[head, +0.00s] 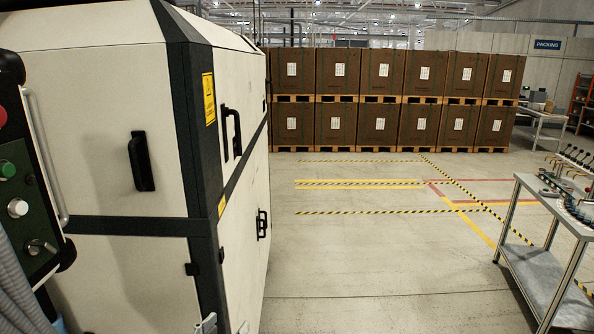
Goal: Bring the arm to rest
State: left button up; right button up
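Neither of my grippers can be made out in the head view, and no part of my arms shows clearly. Small grey metal parts (206,324) stick up at the bottom edge, in front of the white machine; too little shows to tell what they are. No drum or pump can be seen.
A large white machine cabinet (110,270) with black handles fills the left. A control panel (28,185) with buttons stands at the far left edge. A metal table (530,183) with small parts is at the right. Stacked brown boxes (338,71) line the back. The marked floor (370,265) between is clear.

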pick_arm(q)
jog(key=s+a+f+g+y, duration=0.15)
jog(key=s+f+g, duration=0.3)
jog(key=s, duration=0.45)
jog(key=s+a+f+n+g+y, duration=0.1)
jog(key=s+a+f+g, duration=0.2)
jog(key=s+f, duration=0.5)
jog(key=s+a+f+g+y, duration=0.2)
jog(key=s+f+g, duration=0.2)
jog(key=s, duration=0.7)
notch_tip(320, 180, down, 32)
jog(key=s+g+b, duration=0.1)
jog(key=s+b, duration=0.1)
jog(key=b, duration=0.3)
jog(key=s+a+f+b, duration=0.1)
jog(key=s+f+b, duration=0.1)
jog(key=s+f, duration=0.6)
jog(key=s+a+f+g+b, duration=0.1)
jog(key=s+f+b, duration=0.1)
jog(key=s+f, duration=0.6)
notch_tip(320, 180, down, 4)
jog(key=shift+s+a+r, duration=0.1)
jog(key=shift+s+a, duration=0.15)
jog(key=shift+a, duration=0.05)
